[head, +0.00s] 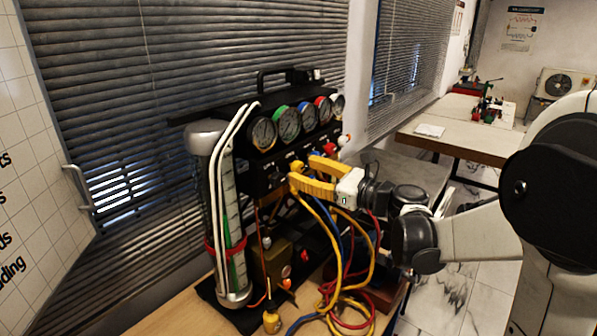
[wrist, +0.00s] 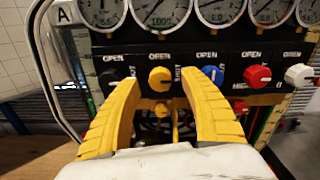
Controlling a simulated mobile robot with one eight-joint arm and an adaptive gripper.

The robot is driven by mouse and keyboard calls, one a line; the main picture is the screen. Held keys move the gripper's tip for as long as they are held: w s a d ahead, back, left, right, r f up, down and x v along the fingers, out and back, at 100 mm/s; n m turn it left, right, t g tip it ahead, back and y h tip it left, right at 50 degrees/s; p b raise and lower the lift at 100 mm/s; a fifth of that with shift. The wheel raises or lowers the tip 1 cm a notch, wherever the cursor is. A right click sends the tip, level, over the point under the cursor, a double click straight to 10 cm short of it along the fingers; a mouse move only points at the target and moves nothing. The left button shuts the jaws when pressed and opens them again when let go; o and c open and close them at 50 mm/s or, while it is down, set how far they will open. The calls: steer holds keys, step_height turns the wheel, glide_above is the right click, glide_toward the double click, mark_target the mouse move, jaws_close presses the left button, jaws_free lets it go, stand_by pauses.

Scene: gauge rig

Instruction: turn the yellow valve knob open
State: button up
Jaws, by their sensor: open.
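The yellow valve knob (wrist: 160,79) is on the black front panel of the gauge rig, under a gauge, with an "OPEN" label above it and a "SHUT" label at its right. My gripper (wrist: 161,88) is open, with one yellow finger to the left of the knob and one to the right. Gaps show on both sides, so I see no contact. In the head view my gripper (head: 304,172) reaches the panel from the right, and the knob is hard to tell apart from the yellow fingers. The knob's exact turn angle is unclear.
A blue knob (wrist: 212,74) is close by the right finger, with a red knob (wrist: 257,76) and a white knob (wrist: 298,74) beyond. A black knob (wrist: 108,78) is at the left. Coloured hoses (head: 345,275) hang below. A glass cylinder (head: 225,220) stands left.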

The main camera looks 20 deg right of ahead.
steer(key=shift+x, duration=0.95)
jaws_close()
steer(key=shift+n, duration=0.4)
steer(key=n, duration=0.3)
steer(key=shift+n, duration=0.4)
steer(key=n, duration=1.3)
steer(key=shift+n, duration=0.3)
